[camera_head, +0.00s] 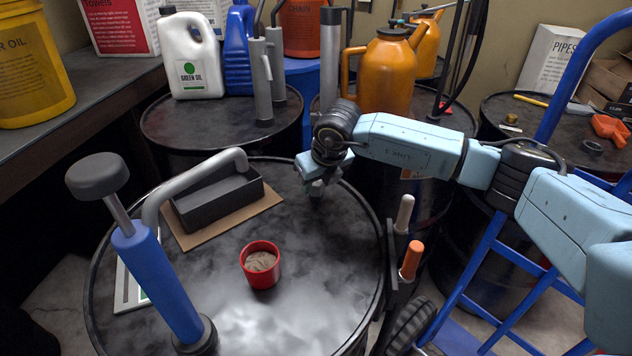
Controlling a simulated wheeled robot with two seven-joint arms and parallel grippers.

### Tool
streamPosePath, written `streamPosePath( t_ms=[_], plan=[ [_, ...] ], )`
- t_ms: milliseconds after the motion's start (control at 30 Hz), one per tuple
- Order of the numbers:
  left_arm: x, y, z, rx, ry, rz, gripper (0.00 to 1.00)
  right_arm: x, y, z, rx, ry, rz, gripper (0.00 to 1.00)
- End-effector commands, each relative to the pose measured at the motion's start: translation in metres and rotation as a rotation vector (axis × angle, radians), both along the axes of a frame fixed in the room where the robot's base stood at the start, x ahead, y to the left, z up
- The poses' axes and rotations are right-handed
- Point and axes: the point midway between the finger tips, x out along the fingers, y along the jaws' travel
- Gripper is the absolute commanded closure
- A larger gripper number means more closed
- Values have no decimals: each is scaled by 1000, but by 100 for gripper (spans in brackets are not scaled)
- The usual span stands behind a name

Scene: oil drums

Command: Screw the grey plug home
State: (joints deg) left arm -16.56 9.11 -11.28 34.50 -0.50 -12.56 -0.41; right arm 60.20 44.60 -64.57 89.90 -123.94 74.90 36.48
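My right gripper (317,186) reaches in from the right and points down at the far right part of the near drum's black lid (325,265). Its fingertips are close to the lid. A small greyish shape shows at the fingertips, but I cannot tell whether it is the grey plug or part of the fingers. The gripper's body and wrist cover most of that spot, so whether the fingers are open or shut is unclear. My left gripper is not in view.
On the near lid stand a blue hand pump (160,280) with a grey spout, a red cup (261,270) and a black tray (215,203) on cardboard. A blue hand truck (490,240) stands at right. Jugs and orange cans (387,75) stand behind. The lid's front right is clear.

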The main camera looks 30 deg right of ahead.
Motion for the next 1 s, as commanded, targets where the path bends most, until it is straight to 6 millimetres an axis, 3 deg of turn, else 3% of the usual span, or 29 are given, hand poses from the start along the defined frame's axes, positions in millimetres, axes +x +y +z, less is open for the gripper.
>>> streamPosePath(
  t_ms=[33,267,367,733,1000],
  plan=[
    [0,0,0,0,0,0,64,0,0,0,0,0,0,73],
    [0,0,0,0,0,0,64,0,0,0,0,0,-2,100],
    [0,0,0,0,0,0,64,0,1,0,1,1,-46,100],
    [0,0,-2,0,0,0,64,0,0,-1,0,1,-490,100],
    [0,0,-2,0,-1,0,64,0,-1,-1,0,1,-555,100]
  ],
)
